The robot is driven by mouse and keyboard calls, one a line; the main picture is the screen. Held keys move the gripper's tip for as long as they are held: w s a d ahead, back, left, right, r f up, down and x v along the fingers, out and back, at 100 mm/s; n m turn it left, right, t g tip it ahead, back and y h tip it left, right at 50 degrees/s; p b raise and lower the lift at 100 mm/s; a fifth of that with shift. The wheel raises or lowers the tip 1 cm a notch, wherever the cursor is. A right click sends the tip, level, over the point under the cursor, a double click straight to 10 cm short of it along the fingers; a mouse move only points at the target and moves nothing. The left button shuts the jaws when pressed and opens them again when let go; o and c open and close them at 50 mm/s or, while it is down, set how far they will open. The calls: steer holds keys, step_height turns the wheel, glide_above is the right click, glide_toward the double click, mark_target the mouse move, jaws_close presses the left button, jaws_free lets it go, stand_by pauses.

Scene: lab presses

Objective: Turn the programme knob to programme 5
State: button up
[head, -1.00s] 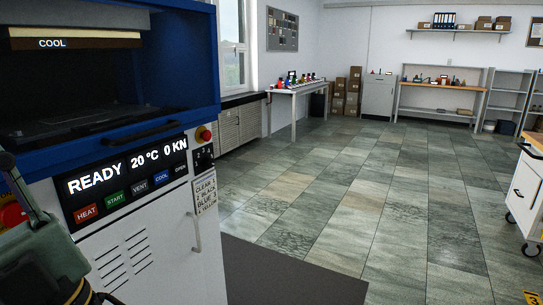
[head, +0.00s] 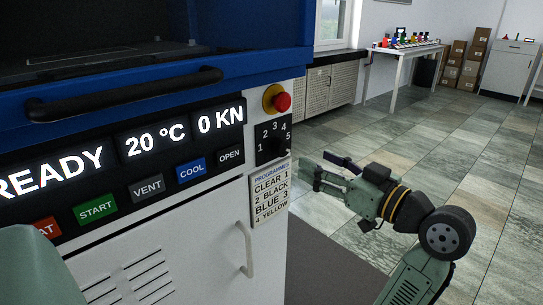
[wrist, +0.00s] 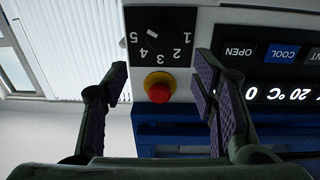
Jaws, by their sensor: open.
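The programme knob (head: 276,147) is dark, on a black dial plate (head: 262,158) numbered 1 to 5 at the right end of the press front. In the wrist view, which is upside down, the knob (wrist: 152,34) shows a pale mark near the dial's middle; I cannot tell which number it points at. My gripper (head: 322,172) is open and empty, to the right of the dial and apart from it. In the wrist view its fingers (wrist: 161,85) stand on either side of the red stop button, with the dial beyond.
The red emergency stop button (head: 282,102) on its yellow base juts out just above the dial. A programme card (head: 270,193) and a vertical handle (head: 245,240) are below. The display (head: 150,140) reads READY, 20 °C, 0 KN. Open floor lies to the right.

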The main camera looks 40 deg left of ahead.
mark_target(285, 150)
steer(key=a, duration=0.3)
steer(key=a+p, duration=0.1)
steer(key=a, duration=0.2)
steer(key=w+a+f+p, duration=0.1)
steer(key=a, duration=0.3)
steer(key=shift+w, duration=0.1)
steer(key=shift+c, duration=0.2)
steer(key=shift+g, duration=0.4)
steer(key=c, duration=1.1)
